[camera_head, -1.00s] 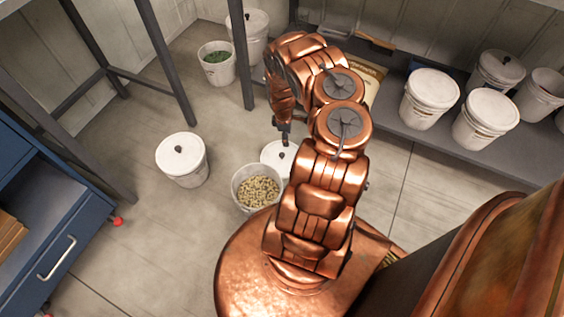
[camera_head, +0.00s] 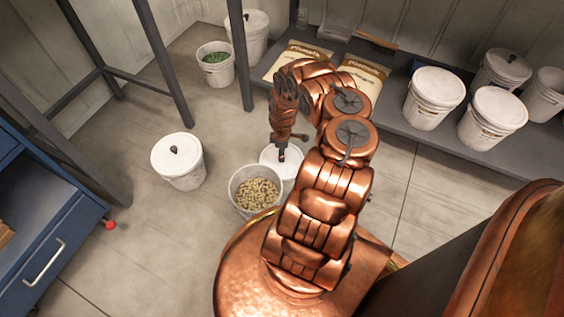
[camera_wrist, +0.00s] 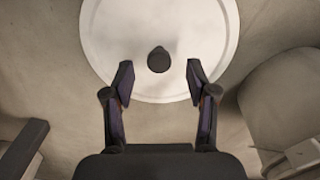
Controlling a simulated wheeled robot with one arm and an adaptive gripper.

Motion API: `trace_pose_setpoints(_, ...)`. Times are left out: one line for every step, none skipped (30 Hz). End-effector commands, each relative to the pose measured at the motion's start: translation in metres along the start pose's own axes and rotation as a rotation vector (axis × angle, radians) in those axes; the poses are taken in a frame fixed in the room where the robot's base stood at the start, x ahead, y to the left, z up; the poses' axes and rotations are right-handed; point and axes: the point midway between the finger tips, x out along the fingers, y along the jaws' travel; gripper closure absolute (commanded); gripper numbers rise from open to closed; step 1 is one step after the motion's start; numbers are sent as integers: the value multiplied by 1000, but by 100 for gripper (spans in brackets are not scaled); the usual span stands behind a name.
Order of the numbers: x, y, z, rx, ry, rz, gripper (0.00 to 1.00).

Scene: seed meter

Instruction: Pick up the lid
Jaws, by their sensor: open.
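The lid (camera_wrist: 158,30) is a round white disc with a dark knob (camera_wrist: 158,60) at its centre. In the wrist view it fills the upper middle. My gripper (camera_wrist: 158,82) is open, and its two fingers are apart on either side just short of the knob, touching nothing that I can make out. In the head view the lid (camera_head: 270,158) lies behind the open bucket of pellets (camera_head: 240,203), partly hidden by my arm. My gripper (camera_head: 281,154) points down over it.
A lidded white bucket (camera_head: 180,170) stands to the left on the floor. A bucket with green contents (camera_head: 215,65) stands farther back. Lidded buckets (camera_head: 434,98) and bags (camera_head: 298,62) sit on the low shelf. A blue drawer cabinet (camera_head: 50,235) and dark rack legs (camera_head: 165,65) are at left.

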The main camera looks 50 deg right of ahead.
Motion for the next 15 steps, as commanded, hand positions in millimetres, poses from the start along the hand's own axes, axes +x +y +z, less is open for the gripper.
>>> trace_pose_setpoints(11,0,0,0,0,0,43)
trace_pose_setpoints(15,1,0,-1,0,-1,43)
trace_pose_setpoints(20,1,1,0,0,-1,43)
trace_pose_setpoints(24,1,0,0,0,-2,43)
trace_pose_setpoints(27,0,0,1,0,-3,43)
trace_pose_setpoints(31,0,0,0,0,-3,43)
trace_pose_setpoints(33,0,0,0,0,-3,43)
trace_pose_setpoints(35,0,0,0,0,-3,43)
trace_pose_setpoints(36,0,0,0,0,-2,43)
trace_pose_setpoints(36,0,0,0,0,-2,43)
trace_pose_setpoints(36,1,0,0,0,-2,43)
trace_pose_setpoints(35,1,0,0,0,-2,43)
trace_pose_setpoints(35,1,0,0,0,-1,43)
trace_pose_setpoints(35,1,0,0,0,-1,43)
trace_pose_setpoints(34,1,0,0,0,-1,43)
